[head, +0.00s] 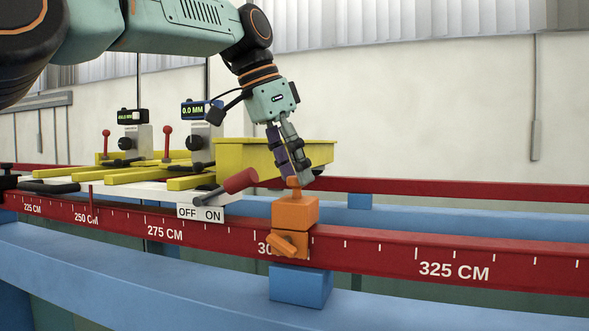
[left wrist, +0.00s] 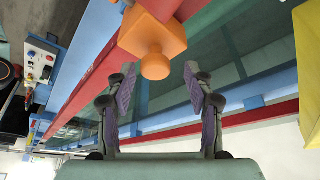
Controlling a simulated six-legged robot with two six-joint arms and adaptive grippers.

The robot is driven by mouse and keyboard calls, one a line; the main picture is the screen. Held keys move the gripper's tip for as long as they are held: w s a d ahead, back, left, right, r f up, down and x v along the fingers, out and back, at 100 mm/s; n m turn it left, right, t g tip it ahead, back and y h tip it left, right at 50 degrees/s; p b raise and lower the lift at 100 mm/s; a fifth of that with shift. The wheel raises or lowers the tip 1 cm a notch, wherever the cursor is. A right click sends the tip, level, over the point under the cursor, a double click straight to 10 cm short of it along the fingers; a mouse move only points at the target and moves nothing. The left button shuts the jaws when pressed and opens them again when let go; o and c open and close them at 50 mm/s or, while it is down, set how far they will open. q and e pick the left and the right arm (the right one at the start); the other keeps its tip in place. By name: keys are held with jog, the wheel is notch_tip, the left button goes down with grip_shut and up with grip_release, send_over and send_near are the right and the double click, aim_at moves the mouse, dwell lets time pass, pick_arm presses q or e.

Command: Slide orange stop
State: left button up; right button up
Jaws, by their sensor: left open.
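The orange stop (head: 294,218) is a block with a small knob on top and a tilted orange lever low on its front. It sits on the red rail (head: 385,248) with centimetre marks, near the 300 mark, which it partly hides. My left gripper (head: 300,182) is just above and behind the stop's knob, pointing down. In the left wrist view the stop (left wrist: 150,40) and its round knob show at the top, ahead of the open fingers (left wrist: 158,90). The fingers are apart with nothing between them. My right gripper is not in view.
A carriage with a white plate, yellow bars and a yellow tray (head: 275,155) stands left of the stop. Its red-handled lever (head: 240,181) and OFF/ON sign (head: 200,213) are close to the gripper. The rail right of the stop is clear.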

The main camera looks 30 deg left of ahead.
pick_arm(q)
jog(key=shift+w+f, duration=0.2)
jog(key=shift+s+d, duration=0.1)
jog(key=shift+s+d+r, duration=0.15)
jog(key=shift+s+d, duration=0.1)
jog(key=shift+s, duration=0.3)
jog(key=shift+c, duration=0.3)
jog(key=shift+w+a+f, duration=0.2)
jog(key=shift+w, duration=0.2)
jog(key=c, duration=0.5)
grip_shut()
jog(key=shift+r, duration=0.1)
